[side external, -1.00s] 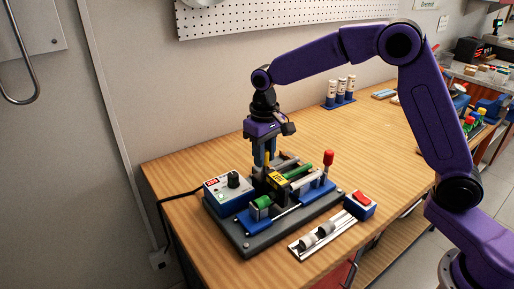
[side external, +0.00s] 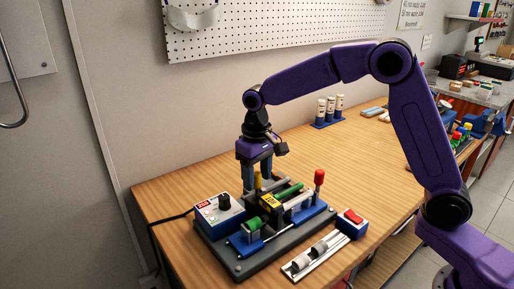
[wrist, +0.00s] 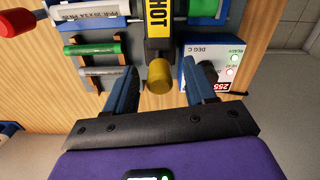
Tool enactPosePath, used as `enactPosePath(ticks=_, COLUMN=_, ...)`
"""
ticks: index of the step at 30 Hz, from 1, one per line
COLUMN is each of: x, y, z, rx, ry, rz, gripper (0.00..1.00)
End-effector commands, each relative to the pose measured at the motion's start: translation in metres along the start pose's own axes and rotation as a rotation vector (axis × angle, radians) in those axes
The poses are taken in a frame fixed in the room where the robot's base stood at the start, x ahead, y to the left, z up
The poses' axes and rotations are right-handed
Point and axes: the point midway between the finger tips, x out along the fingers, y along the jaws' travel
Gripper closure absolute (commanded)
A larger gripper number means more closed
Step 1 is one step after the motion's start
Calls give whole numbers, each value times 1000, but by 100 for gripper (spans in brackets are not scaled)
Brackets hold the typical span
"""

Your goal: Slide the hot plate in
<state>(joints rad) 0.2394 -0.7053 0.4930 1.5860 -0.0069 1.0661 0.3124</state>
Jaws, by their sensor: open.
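The hot plate (side external: 269,201) is a dark upright block with a yellow HOT label, in the middle of the fixture. Its label (wrist: 158,25) also shows in the wrist view. Its yellow cylindrical handle (wrist: 159,75) points toward my gripper. My gripper (wrist: 161,88) is open, with one blue finger on each side of the handle and gaps on both sides. In the side view my gripper (side external: 257,177) is over the back of the fixture, pointing down. Green and white pipes (side external: 288,190) lie on blue holders beside the plate. The plate's lower part is hidden.
The control box (side external: 219,211) with a display and black knob stands at the fixture's left. A red-tipped lever (side external: 319,178) rises at its right.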

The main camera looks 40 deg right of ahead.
Motion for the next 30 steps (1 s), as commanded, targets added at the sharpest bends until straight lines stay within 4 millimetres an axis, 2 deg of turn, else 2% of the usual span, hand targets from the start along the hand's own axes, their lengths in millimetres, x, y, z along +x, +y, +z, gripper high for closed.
enactPosePath(ticks=21, x=-141, y=-1, z=0, rx=-1, ry=3, rz=-1, gripper=45)
enactPosePath(ticks=30, x=-165, y=-1, z=0, rx=-1, ry=-1, rz=0, gripper=45)
